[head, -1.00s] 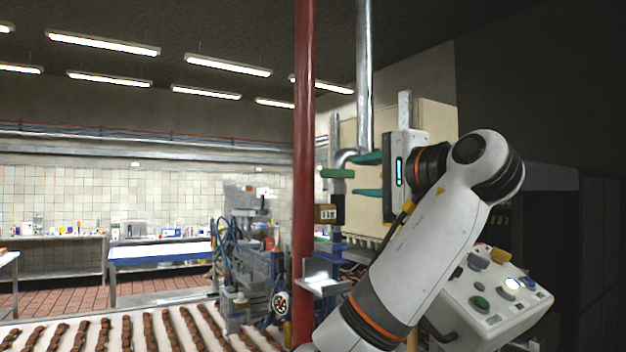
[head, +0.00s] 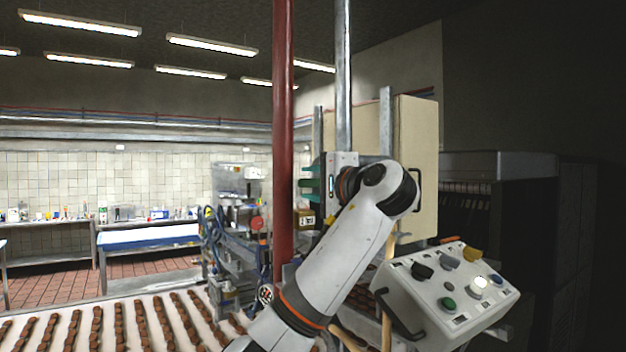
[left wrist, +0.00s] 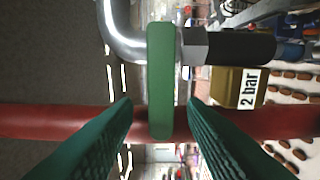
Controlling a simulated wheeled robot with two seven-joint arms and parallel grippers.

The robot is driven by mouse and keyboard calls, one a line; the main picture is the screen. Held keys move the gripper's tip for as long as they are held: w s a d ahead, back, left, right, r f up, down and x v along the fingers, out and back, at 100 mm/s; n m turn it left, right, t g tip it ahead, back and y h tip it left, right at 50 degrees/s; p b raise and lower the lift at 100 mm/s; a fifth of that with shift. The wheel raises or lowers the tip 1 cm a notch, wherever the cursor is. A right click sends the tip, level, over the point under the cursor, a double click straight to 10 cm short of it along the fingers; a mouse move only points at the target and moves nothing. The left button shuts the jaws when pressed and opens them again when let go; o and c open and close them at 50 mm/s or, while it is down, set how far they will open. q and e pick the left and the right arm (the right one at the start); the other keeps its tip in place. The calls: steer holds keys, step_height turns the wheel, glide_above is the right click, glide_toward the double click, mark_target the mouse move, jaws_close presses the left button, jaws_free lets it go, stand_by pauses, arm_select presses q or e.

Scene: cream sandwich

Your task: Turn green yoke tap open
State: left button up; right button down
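The green yoke tap handle (left wrist: 161,80) is a flat bar in the middle of the left wrist view, joined to a metal nut and a dark cylinder (left wrist: 242,48). A bent silver pipe (left wrist: 122,38) is beside it. My left gripper (left wrist: 163,112) is open, with one green finger on each side of the bar and a gap showing on both sides. In the head view my left gripper (head: 302,183) is at the tap by the red pipe; its fingers and the pipe largely hide the handle. My right gripper is not in view.
The red pipe (head: 283,120) stands just left of the gripper. A yellow 2 bar box (left wrist: 240,87) is near the tap. A control panel (head: 440,290) with buttons is at lower right. A conveyor (head: 60,340) carries rows of brown bars.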

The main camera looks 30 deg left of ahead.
arm_select(q)
steer(key=shift+a, duration=0.1)
steer(key=shift+w+a+f, duration=0.1)
steer(key=shift+c, duration=1.2)
jaws_close()
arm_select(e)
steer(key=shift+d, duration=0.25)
arm_select(q)
steer(key=shift+f, duration=0.1)
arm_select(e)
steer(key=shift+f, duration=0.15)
